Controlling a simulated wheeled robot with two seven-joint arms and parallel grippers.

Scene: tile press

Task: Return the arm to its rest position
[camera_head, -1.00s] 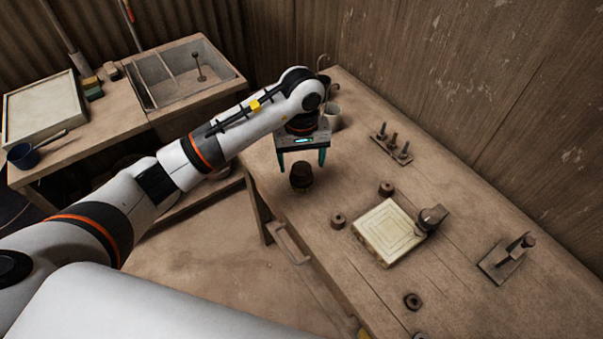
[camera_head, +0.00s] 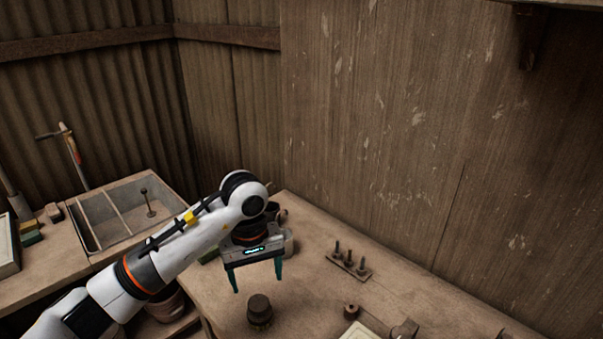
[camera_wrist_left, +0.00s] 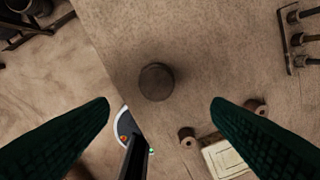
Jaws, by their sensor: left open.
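My left gripper (camera_head: 256,281) is open and empty, its two teal fingers pointing down above the wooden workbench (camera_head: 320,295). A dark round knob-like piece (camera_head: 260,310) stands on the bench just below and in front of the fingers. In the left wrist view the two fingers are spread wide, and the dark piece (camera_wrist_left: 157,82) lies beyond them, apart from both. My left arm (camera_head: 170,262) comes in from the lower left. My right gripper is not in view.
A rack with several pegs (camera_head: 349,263) stands by the back wall. A pale tile (camera_head: 360,331) is cut off at the bottom edge, with a small dark ring (camera_head: 351,311) beside it. A divided tray (camera_head: 128,215) sits on the left bench. Walls close off the back.

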